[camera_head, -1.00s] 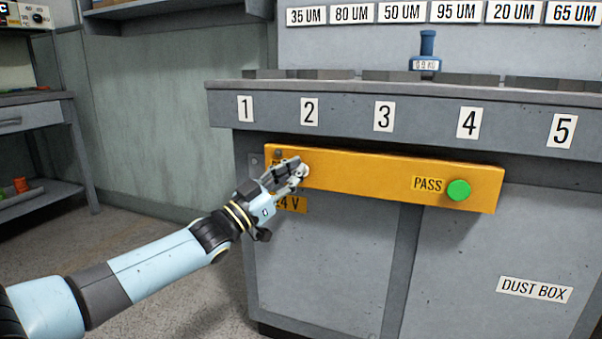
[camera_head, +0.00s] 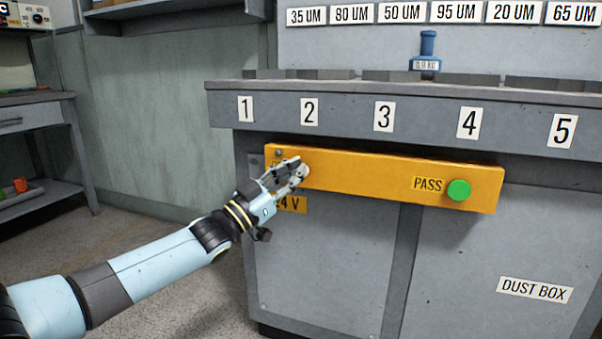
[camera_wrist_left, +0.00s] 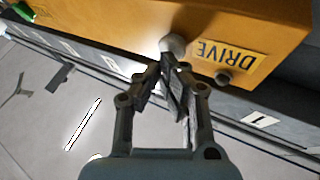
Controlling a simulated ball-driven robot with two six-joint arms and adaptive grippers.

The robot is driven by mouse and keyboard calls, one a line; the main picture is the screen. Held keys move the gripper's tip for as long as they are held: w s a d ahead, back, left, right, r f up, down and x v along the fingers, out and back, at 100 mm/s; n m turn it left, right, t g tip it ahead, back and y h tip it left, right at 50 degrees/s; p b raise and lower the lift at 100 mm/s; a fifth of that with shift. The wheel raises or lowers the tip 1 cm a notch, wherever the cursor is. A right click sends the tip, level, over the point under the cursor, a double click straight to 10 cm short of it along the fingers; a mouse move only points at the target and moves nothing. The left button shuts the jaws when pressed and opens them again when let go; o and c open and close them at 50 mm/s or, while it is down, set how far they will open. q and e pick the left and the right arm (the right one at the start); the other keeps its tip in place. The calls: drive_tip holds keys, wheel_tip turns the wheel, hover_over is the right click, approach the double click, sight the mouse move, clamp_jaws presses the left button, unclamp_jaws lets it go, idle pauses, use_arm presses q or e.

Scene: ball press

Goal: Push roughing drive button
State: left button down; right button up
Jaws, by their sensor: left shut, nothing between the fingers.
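A yellow panel (camera_head: 390,177) runs along the front of the grey cabinet. At its left end is a pale round button (camera_head: 305,171), partly hidden by my fingers in the head view. In the left wrist view the button (camera_wrist_left: 173,44) sits beside a yellow label reading DRIVE (camera_wrist_left: 226,58). My left gripper (camera_head: 299,173) is shut and empty, with its tips right at the button. In the left wrist view the gripper tips (camera_wrist_left: 168,62) overlap the button's near edge; I cannot tell how firmly they touch. My right gripper is not in view.
A green button (camera_head: 458,190) with a PASS label is at the panel's right end. A small dark knob (camera_wrist_left: 222,78) is beside the DRIVE label. The numbered counter edge (camera_head: 345,112) overhangs the panel. A blue weight (camera_head: 428,48) stands on top. The floor at left is clear.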

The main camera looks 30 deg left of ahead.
use_arm(q)
drive_tip(key=shift+w+a, duration=0.1)
drive_tip(key=shift+w, duration=0.2)
drive_tip(key=shift+s, duration=0.35)
idle(0.3)
drive_tip(key=s+d+p, duration=0.1)
drive_tip(key=s+p, duration=0.3)
drive_tip(key=s, duration=0.2)
drive_tip(key=shift+d, duration=0.35)
drive_tip(key=shift+w, duration=0.1)
